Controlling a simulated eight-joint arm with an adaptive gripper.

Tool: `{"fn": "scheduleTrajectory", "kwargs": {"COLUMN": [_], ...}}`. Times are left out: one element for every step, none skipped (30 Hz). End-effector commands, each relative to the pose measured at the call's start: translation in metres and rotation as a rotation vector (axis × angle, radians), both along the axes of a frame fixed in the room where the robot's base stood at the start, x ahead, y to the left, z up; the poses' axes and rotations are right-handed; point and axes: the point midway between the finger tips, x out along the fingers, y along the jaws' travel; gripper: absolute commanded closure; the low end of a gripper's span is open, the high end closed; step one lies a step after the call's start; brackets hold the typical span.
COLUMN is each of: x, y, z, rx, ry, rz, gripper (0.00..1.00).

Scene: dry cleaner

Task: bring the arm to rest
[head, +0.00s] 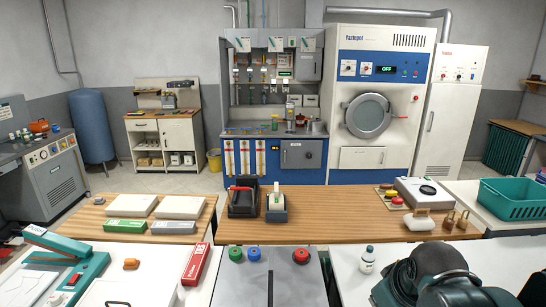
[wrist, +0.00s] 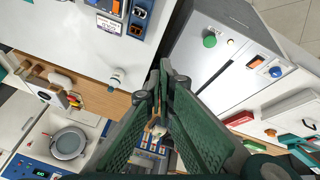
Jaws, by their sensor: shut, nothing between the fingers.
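My gripper (wrist: 162,85) shows in the wrist view, its two green textured fingers brought together at the tips with nothing held. It hangs in the air above the work area. In the head view, a dark green and black part of my arm (head: 428,278) fills the lower right, over the white counter. I cannot make out the fingertips there.
A white bottle (head: 367,259) stands just left of my arm. A grey console (head: 270,280) with coloured buttons is at the front middle. A teal basket (head: 512,200) is at the right.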

Motion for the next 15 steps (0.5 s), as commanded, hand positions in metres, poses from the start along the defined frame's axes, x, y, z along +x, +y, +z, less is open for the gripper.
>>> {"fn": "scheduleTrajectory", "kwargs": {"x": [-0.005, -0.007, -0.01, -0.012, -0.014, -0.017, -0.019, -0.021, -0.023, -0.025, -0.026, -0.029, -0.03, -0.031, -0.032], "y": [0.006, 0.008, 0.012, 0.014, 0.017, 0.02, 0.023, 0.025, 0.028, 0.03, 0.032, 0.034, 0.036, 0.037, 0.039], "z": [0.0, 0.001, 0.002, 0.003, 0.003, 0.004, 0.005, 0.005, 0.006, 0.007, 0.007, 0.007, 0.008, 0.008, 0.009], "rx": [0.018, 0.029, 0.046, 0.059, 0.072, 0.089, 0.102, 0.115, 0.133, 0.144, 0.157, 0.171, 0.181, 0.19, 0.201], "ry": [-0.017, -0.026, -0.039, -0.05, -0.059, -0.072, -0.081, -0.09, -0.101, -0.11, -0.117, -0.125, -0.132, -0.138, -0.144], "rz": [-0.024, -0.042, -0.066, -0.084, -0.102, -0.125, -0.142, -0.158, -0.18, -0.194, -0.208, -0.225, -0.236, -0.246, -0.259], "gripper": [1.0, 1.0, 1.0, 1.0, 1.0, 1.0, 1.0, 1.0, 1.0, 1.0, 1.0, 1.0, 1.0, 1.0, 1.0]}}
